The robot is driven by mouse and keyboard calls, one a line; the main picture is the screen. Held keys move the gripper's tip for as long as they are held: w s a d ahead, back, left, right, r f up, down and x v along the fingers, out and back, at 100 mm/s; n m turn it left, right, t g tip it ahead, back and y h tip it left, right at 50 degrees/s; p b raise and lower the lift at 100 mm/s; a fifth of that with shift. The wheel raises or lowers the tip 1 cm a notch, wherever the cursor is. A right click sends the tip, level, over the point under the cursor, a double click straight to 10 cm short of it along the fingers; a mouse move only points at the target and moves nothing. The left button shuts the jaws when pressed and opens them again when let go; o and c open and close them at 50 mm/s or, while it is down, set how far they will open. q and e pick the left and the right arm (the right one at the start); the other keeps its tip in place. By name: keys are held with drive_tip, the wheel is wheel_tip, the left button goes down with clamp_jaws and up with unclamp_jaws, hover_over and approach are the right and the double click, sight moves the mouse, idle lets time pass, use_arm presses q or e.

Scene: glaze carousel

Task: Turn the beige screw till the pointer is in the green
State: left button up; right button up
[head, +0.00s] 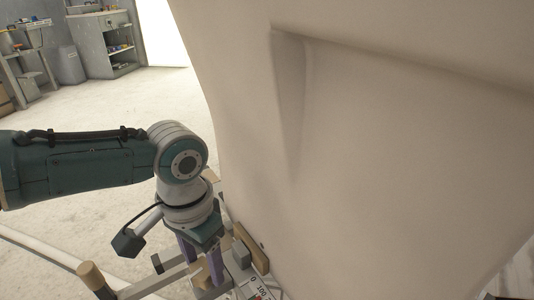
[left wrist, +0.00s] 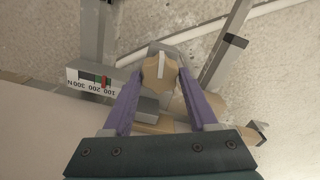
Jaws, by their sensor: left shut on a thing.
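The beige screw (left wrist: 158,69) is a faceted knob between the tips of my left gripper (left wrist: 161,73) in the left wrist view. Its two purple fingers are shut on it from both sides. In the head view my left gripper (head: 203,266) points down at the screw (head: 200,276), which is partly hidden by the fingers. The scale (left wrist: 90,82) carries numbers from 100 to 300 N, a dark green band (left wrist: 91,77) and a red pointer (left wrist: 104,82). The pointer appears near the band's 100-side end; the picture is too small to tell exactly. My right gripper is out of view.
A large pale curved surface (head: 380,150) fills the right of the head view, close beside the scale. Grey frame bars (left wrist: 224,50) with beige ends run near the screw. The floor (head: 110,110) at left is clear, with shelves (head: 108,45) at the back.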

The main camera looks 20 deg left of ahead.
sight(204, 267)
use_arm(q)
drive_tip(key=shift+m, duration=0.6)
drive_tip(key=o, duration=1.4)
wheel_tip(204, 267, up, 10)
drive_tip(key=p, duration=0.6)
